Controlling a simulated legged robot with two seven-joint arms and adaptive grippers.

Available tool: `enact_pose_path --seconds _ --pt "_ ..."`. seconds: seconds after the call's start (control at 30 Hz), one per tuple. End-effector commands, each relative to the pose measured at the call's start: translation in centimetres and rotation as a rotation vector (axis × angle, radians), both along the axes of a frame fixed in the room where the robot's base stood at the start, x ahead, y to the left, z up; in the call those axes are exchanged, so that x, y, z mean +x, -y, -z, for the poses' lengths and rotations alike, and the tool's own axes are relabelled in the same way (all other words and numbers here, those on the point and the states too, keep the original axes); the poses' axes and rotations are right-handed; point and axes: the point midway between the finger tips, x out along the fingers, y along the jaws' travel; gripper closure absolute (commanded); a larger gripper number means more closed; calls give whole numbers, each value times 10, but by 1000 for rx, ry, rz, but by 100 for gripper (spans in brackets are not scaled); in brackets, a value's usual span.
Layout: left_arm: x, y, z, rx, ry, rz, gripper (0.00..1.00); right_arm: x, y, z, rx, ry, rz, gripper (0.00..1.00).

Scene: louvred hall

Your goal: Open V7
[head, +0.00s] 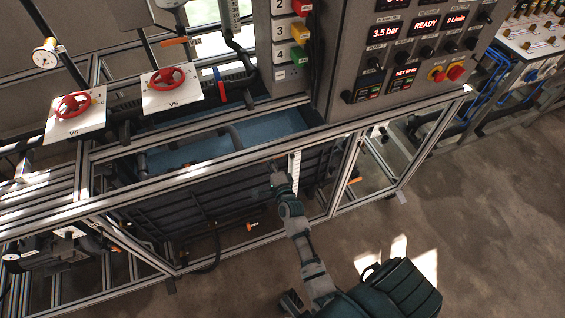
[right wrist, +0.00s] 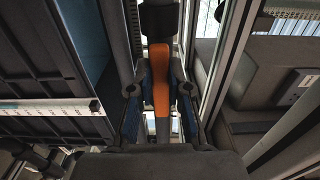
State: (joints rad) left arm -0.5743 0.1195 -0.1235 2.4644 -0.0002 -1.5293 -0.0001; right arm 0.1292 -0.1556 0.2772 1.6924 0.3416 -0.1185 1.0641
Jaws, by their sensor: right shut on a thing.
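My right gripper (head: 277,172) reaches into the metal frame, in front of the blue tank (head: 232,143). In the right wrist view my right gripper (right wrist: 159,92) has its fingers on both sides of an orange lever handle (right wrist: 160,70) and is shut on it. The handle lies lengthwise between the fingers, and its upper end meets a dark fitting. I see no V7 label on it. In the head view the arm and gripper hide this handle. My left gripper is not in view.
Red handwheels V6 (head: 73,105) and V5 (head: 168,77) sit on white plates at the left. A control cabinet (head: 385,60) stands above the frame. Frame rails (head: 210,131) and a white scale strip (head: 294,172) are close to the gripper. The floor (head: 480,200) at right is clear.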

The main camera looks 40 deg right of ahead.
Motion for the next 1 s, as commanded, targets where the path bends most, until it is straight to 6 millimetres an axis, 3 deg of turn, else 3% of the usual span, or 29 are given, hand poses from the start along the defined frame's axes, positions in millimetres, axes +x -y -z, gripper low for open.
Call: enact_pose_path --seconds 0.07,0.1,0.2,0.57,1.0 --pt "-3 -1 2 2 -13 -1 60 0 -3 5 10 -11 -6 100" --pt "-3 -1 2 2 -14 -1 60 0 -3 6 10 -11 -6 75" --pt "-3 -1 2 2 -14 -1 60 0 -2 5 8 -8 -4 53" --pt "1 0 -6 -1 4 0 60 -7 -2 0 3 -3 -2 53" --pt "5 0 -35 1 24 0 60 -60 -15 -2 2 -1 -1 53"
